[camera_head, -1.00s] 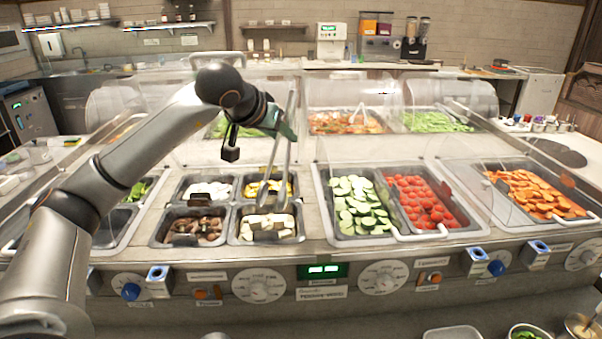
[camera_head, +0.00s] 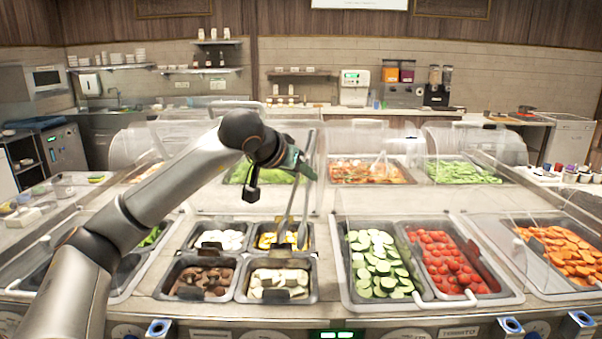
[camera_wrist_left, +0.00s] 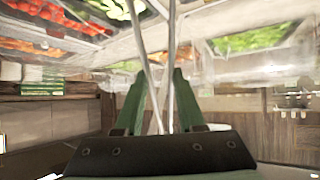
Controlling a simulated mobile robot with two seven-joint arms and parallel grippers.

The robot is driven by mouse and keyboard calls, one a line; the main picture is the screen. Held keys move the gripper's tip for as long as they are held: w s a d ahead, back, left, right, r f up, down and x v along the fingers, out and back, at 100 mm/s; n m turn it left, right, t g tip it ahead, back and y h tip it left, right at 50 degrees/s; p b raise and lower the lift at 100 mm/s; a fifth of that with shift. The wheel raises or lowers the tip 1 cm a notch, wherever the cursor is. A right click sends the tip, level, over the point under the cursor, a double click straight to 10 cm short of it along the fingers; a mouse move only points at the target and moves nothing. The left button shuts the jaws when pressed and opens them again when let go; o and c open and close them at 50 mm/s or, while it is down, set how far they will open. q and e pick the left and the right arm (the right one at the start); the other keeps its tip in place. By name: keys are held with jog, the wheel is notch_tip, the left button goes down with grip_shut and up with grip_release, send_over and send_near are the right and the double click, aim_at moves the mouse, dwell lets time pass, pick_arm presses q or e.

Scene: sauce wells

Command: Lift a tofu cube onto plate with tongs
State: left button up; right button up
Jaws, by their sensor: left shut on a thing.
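My left gripper (camera_head: 297,162) is shut on metal tongs (camera_head: 292,205), which hang downward with their arms apart. In the head view their tips overlap the pan with yellow pieces (camera_head: 266,241); I cannot tell their height or whether anything is between them. The tofu pan (camera_head: 300,273) in front of it holds pale cubes (camera_head: 270,279), partly hidden by a dark tag. In the left wrist view the green fingers (camera_wrist_left: 158,85) close around the tongs (camera_wrist_left: 168,55), whose tips are out of view. No plate can be made out. My right gripper is out of view.
Beside the tofu are pans of brown pieces (camera_head: 205,279) and white pieces (camera_head: 220,238). Cucumber slices (camera_head: 376,266), tomatoes (camera_head: 446,262) and orange slices (camera_head: 566,252) lie to the right. Clear guards (camera_head: 440,215) stand along the counter.

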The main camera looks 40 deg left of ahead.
pick_arm(q)
notch_tip(320, 180, down, 10)
jog(key=b, duration=0.8)
jog(key=shift+r, duration=0.15)
jog(key=shift+o, duration=0.3)
grip_shut()
